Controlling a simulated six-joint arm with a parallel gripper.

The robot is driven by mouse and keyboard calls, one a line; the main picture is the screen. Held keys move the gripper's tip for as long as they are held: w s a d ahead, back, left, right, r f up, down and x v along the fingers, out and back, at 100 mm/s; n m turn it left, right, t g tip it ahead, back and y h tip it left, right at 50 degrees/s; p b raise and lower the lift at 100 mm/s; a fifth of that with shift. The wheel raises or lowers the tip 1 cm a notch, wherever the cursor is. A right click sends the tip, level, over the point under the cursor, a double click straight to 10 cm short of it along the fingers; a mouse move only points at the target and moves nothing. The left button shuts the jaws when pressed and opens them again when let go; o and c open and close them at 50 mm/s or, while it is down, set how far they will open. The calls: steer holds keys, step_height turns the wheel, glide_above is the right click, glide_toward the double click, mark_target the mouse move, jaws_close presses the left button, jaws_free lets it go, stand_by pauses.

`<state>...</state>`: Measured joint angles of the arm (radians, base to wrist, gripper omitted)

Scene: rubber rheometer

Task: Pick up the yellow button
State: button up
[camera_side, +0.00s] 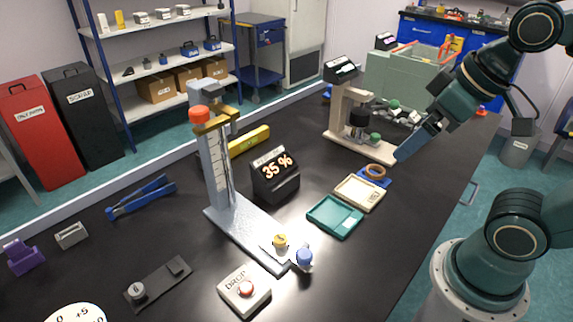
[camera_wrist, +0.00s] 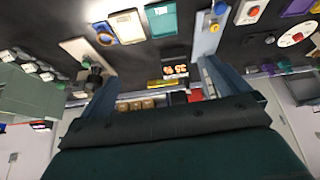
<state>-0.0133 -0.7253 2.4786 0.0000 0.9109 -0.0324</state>
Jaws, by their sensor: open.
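The yellow button (camera_side: 280,241) is a small disc on the pale foot plate of the grey upright tester (camera_side: 218,165) in the side view, beside a blue knob (camera_side: 304,257). In the wrist view it looks like the small yellow spot (camera_wrist: 214,28) near the top, right of centre. My gripper (camera_side: 415,142) is well away from it, above the right part of the bench by the beige stand. In the wrist view my gripper (camera_wrist: 160,75) has its two blue fingers wide apart, with nothing held between them.
A display reading 35 % (camera_side: 275,175) stands behind the button. A teal tray (camera_side: 335,216), cream tray (camera_side: 360,193) and beige stand (camera_side: 345,125) lie between button and gripper. A drop button box (camera_side: 240,292) is in front. Bare black bench lies right of the teal tray.

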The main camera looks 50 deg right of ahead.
steer(key=shift+s+d+f+m, duration=0.1)
steer(key=shift+s+f+m, duration=0.05)
steer(key=shift+s+m, duration=0.15)
steer(key=shift+w, duration=0.1)
steer(key=c, duration=1.1)
steer(key=w+a+f+n+g, duration=0.2)
steer(key=w+a+n, duration=0.3)
steer(key=n, duration=0.1)
steer(key=w+a+f+n+g+y, duration=0.1)
steer(key=w+a+f+n, duration=0.2)
steer(key=w+a+n, duration=0.2)
steer(key=w+a+f+n+g, duration=0.2)
steer(key=w+n, duration=0.4)
steer(key=n, duration=0.3)
steer(key=shift+w+a+f+g, duration=0.15)
steer(key=shift+a+f, duration=0.15)
steer(key=shift+a, duration=0.4)
steer(key=shift+w+a+f+g, duration=0.15)
steer(key=shift+a+f, duration=0.1)
steer(key=shift+a, duration=0.45)
